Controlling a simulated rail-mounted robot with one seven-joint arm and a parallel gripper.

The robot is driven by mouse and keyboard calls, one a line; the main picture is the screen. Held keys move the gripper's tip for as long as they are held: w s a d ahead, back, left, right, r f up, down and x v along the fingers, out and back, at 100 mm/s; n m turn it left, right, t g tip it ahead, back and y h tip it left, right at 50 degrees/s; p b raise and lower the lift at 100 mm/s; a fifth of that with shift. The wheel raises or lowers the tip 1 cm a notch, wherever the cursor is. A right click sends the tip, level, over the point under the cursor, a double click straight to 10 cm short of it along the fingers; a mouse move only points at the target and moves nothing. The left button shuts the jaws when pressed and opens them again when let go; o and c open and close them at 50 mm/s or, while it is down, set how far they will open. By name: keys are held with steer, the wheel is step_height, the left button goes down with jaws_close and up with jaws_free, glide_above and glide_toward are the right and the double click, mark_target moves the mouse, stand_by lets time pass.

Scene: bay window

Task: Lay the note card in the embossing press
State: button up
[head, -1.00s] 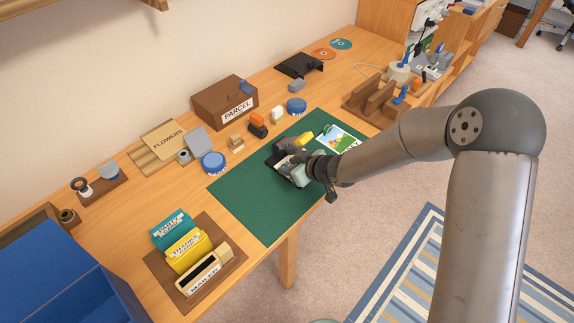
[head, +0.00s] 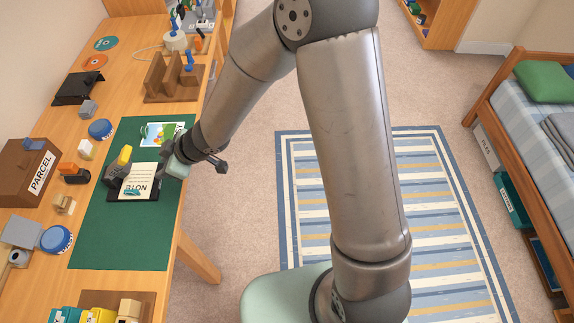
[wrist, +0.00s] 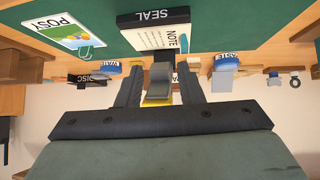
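The note card (head: 146,174), cream with the word NOTE, lies flat on the dark base of the embossing press (head: 116,172). The press has a dark grey head and a yellow handle, and stands on the green mat. In the wrist view the card (wrist: 160,38) shows upside down beside the press's SEAL label (wrist: 153,16), partly hidden by the press head. My gripper (wrist: 160,90) is open, its two dark fingers apart with nothing held between them. In the head view my gripper is just right of the card, its fingertips hidden.
A picture postcard (head: 163,134) lies on the green mat (head: 120,240) behind the press. A parcel box (head: 28,170), blue round tins (head: 57,239) and small blocks line the left side. A wooden rack (head: 174,80) stands at the back. The mat's front is clear.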

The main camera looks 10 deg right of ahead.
steer(key=w+d+r+m+t+h, duration=0.1)
steer(key=d+r+m+h, duration=0.25)
steer(key=d, duration=0.85)
steer(key=w+d+r+m+t+h, duration=0.1)
steer(key=d+r+m+t+h, duration=0.3)
steer(key=d, duration=0.7)
steer(key=s+d+r+m+g, duration=0.2)
steer(key=s+d, duration=0.3)
steer(key=s, duration=0.4)
steer(key=s+d+r+m+g+h, duration=0.1)
steer(key=s+d+m+g, duration=0.4)
steer(key=s, duration=0.5)
steer(key=shift+d+r+g, duration=0.3)
steer(key=shift+d+r, duration=0.15)
steer(key=shift+d, duration=0.35)
